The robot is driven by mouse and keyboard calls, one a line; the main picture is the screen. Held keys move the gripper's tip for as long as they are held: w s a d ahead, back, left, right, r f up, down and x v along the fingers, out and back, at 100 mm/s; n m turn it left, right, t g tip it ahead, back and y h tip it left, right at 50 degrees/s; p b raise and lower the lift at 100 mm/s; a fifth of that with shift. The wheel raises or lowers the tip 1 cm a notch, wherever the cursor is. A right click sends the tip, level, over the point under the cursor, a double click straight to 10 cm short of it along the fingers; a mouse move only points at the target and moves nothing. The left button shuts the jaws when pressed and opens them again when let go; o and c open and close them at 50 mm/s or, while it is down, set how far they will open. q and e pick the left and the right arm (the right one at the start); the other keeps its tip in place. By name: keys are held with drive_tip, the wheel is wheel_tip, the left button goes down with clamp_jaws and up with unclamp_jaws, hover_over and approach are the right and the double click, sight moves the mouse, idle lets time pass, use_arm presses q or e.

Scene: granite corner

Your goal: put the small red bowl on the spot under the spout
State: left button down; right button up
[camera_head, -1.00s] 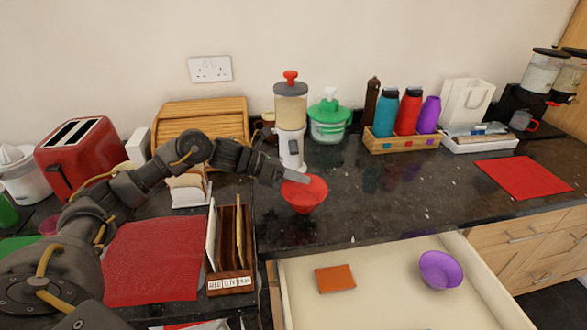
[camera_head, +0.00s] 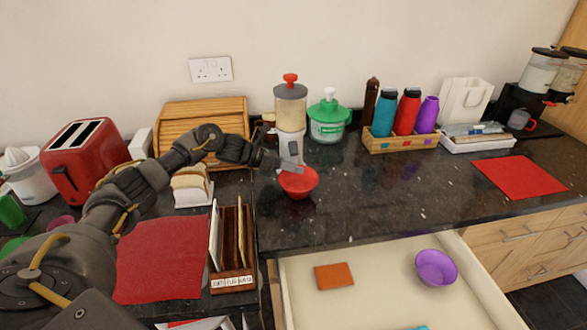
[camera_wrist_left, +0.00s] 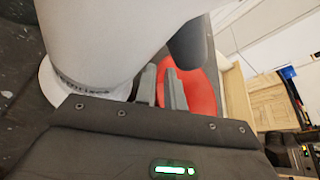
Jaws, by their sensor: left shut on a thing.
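The small red bowl (camera_head: 299,184) is upright in front of the dispenser (camera_head: 290,108), which has a white lower body, a clear hopper and a red knob. My left gripper (camera_head: 296,168) is shut on the bowl's rim at the back left. In the left wrist view the fingers (camera_wrist_left: 162,88) are at the edge of the red bowl (camera_wrist_left: 200,88), close to the white dispenser body (camera_wrist_left: 105,40). The dark spout (camera_wrist_left: 190,45) is above the bowl there. I cannot tell whether the bowl touches the counter. The spot under the spout is hidden. My right gripper is out of view.
A letter rack (camera_head: 232,280) and a toast rack (camera_head: 191,190) stand left. An open drawer (camera_head: 385,300) in front holds a purple bowl (camera_head: 436,268). The counter right of the red bowl is clear.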

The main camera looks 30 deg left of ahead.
use_arm(q)
drive_tip(key=shift+s+d+f, duration=0.1)
drive_tip(key=shift+f, duration=0.2)
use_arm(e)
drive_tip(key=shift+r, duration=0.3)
use_arm(q)
drive_tip(key=c, duration=1.7)
unclamp_jaws()
drive_tip(key=shift+f, duration=0.1)
drive_tip(key=shift+c, duration=0.2)
drive_tip(key=shift+s, duration=0.1)
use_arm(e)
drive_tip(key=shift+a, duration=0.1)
